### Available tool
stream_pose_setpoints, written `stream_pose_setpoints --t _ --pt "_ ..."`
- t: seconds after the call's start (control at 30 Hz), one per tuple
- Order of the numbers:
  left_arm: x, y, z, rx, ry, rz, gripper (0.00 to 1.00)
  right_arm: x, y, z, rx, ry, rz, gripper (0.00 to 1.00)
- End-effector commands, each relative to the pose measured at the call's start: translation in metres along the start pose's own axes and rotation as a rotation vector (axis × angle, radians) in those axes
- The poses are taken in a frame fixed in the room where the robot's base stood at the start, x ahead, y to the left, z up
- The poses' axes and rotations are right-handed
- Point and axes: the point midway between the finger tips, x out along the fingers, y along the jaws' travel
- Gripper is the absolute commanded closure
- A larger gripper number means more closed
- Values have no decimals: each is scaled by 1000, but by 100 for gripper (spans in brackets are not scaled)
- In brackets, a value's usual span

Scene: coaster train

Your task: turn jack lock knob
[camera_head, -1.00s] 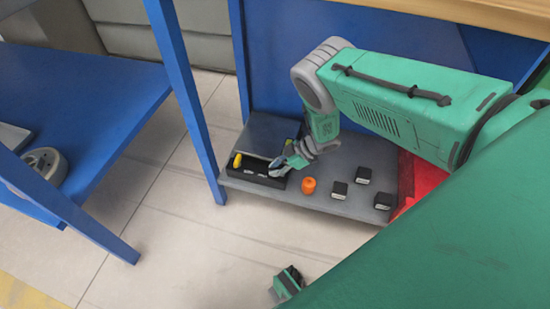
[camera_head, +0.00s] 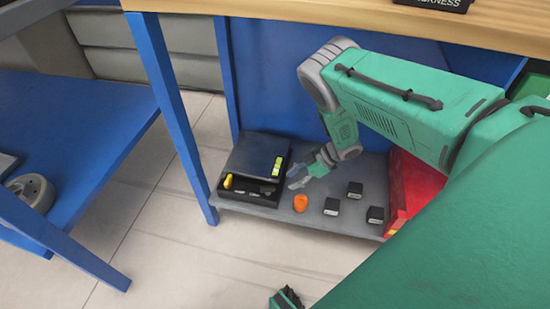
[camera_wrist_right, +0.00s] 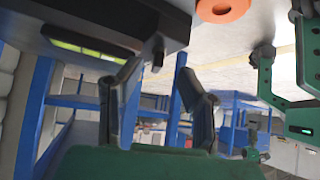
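No part in view can be clearly told as the jack lock knob. A small orange piece (camera_head: 300,203) stands on the grey lower shelf (camera_head: 345,163); it also shows as a rounded orange shape with a darker middle at the top of the wrist view (camera_wrist_right: 222,8). My right gripper (camera_head: 307,180) is just above the shelf, between the orange piece and the black box, touching neither as far as I can tell. In the wrist view its two fingers (camera_wrist_right: 160,78) are spread with nothing between them.
Black blocks (camera_head: 355,189) stand right of the orange piece, beside a red box (camera_head: 418,187). A blue table leg (camera_head: 172,115) rises at the left. The tiled floor in front is clear.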

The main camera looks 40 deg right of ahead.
Motion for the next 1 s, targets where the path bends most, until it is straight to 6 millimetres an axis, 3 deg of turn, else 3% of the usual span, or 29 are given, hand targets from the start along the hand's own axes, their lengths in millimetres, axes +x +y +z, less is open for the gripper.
stream_pose_setpoints --t 0.13,0.33,1.0 --pt "0 0 0 0 0 0 60 -24 0 24 2 -2 1 67" --pt "0 0 0 0 0 1 60 -41 0 41 0 -1 1 67" --pt "1 0 -2 0 -2 0 60 -45 0 44 -1 -1 0 67"
